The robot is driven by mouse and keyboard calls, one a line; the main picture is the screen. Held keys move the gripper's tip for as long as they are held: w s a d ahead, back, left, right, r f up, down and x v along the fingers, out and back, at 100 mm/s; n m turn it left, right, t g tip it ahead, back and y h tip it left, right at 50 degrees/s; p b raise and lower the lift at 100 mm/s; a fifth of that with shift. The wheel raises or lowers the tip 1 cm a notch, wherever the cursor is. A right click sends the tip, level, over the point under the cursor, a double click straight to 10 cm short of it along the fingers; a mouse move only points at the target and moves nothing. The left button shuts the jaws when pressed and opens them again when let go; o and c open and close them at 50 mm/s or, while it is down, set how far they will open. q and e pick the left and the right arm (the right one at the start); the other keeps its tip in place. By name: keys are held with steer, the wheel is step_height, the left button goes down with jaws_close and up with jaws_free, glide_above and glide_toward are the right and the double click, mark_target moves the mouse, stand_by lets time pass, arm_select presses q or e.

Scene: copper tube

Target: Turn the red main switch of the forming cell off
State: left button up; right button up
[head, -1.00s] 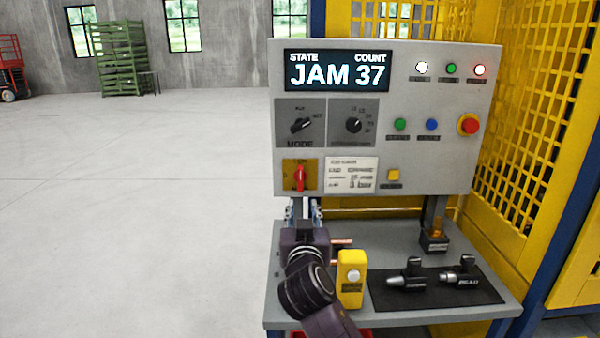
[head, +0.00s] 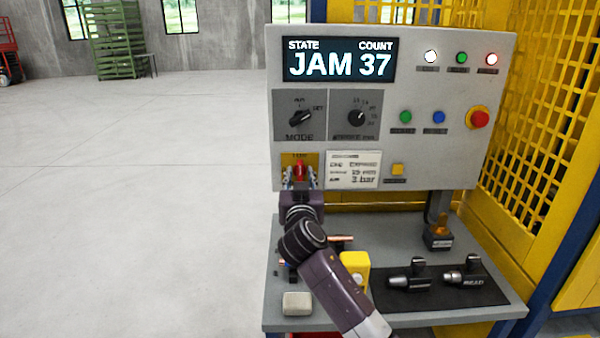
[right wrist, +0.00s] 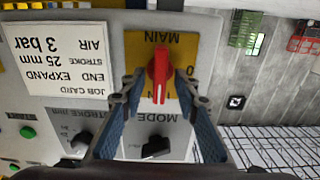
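The red main switch (head: 300,168) sits on a yellow plate at the lower left of the panel. It also shows in the right wrist view (right wrist: 158,72), which is upside down. Its handle stands upright, in line with the partly covered I/ON mark; the 0 mark lies to one side. My right gripper (head: 300,177) is in front of the switch. In the right wrist view its fingers (right wrist: 160,84) are apart, one on each side of the handle, with gaps visible. The display (head: 340,62) reads JAM 37. My left gripper is not in view.
The mode knob (head: 300,118) is just above the switch plate, and a job card (head: 352,170) is beside it. Below, the shelf (head: 400,319) holds a yellow box (head: 354,272), a beige block (head: 297,303) and black tools on a mat. Open floor lies left.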

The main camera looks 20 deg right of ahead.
steer(key=shift+w, duration=0.2)
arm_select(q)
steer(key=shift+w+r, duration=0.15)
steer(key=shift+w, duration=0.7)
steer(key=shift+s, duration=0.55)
arm_select(e)
jaws_close()
